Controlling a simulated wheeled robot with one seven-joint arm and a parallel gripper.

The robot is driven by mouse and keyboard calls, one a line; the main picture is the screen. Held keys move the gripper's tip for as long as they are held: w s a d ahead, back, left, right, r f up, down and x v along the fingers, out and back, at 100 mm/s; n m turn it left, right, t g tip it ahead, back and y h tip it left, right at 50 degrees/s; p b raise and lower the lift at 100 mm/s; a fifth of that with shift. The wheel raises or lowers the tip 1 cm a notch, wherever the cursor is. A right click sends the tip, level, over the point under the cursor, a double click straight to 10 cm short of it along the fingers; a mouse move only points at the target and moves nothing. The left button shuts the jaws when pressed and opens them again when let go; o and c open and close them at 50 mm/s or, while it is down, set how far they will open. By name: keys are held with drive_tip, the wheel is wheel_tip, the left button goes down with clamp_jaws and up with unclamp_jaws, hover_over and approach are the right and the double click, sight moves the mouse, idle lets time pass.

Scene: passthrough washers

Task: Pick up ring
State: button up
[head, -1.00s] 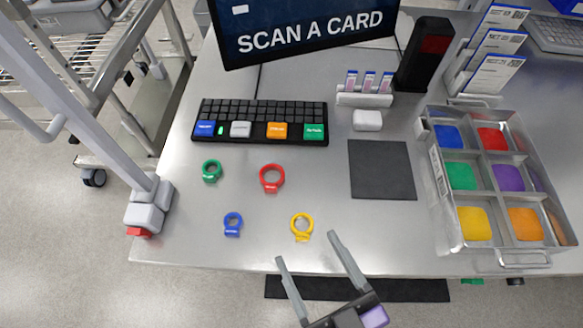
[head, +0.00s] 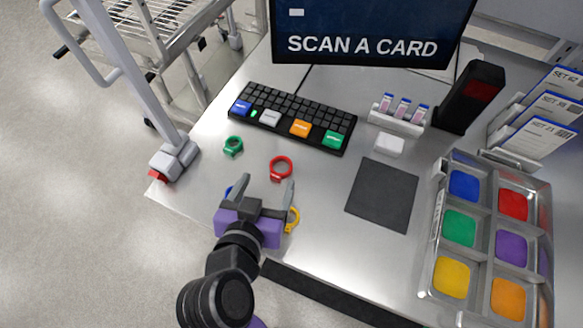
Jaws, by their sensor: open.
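Several rings lie on the metal table. The green ring (head: 233,145) is at the left, below the keyboard. The red ring (head: 281,168) is to its right. The yellow ring (head: 293,219) shows only in part, just right of my gripper. The blue ring (head: 228,191) is mostly hidden behind my gripper's left side. My gripper (head: 265,188) is open over the front of the table, its fingers pointing toward the back with the red ring just beyond them. Nothing shows between the fingers.
A keyboard (head: 290,118) with coloured keys lies behind the rings. A dark square mat (head: 382,194) is at the right, then a metal tray (head: 433,243) with coloured compartments. A grey post foot (head: 174,160) stands at the left edge. A screen (head: 365,32) is at the back.

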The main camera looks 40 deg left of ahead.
sight(283, 161)
drive_tip(key=shift+w+f, duration=0.15)
drive_tip(key=shift+f, duration=0.05)
drive_tip(key=shift+d+f+p+x, duration=0.15)
drive_tip(key=shift+p+x, duration=0.15)
drive_tip(key=shift+x, duration=0.95)
drive_tip(key=shift+d+p+x, duration=0.1)
drive_tip(key=shift+p+x, duration=0.25)
drive_tip(key=shift+x, duration=0.9)
drive_tip(key=shift+d+f+p+x, duration=0.15)
drive_tip(key=shift+p+x, duration=0.15)
drive_tip(key=shift+x, duration=0.9)
drive_tip(key=shift+r, duration=0.1)
drive_tip(key=c, duration=1.4)
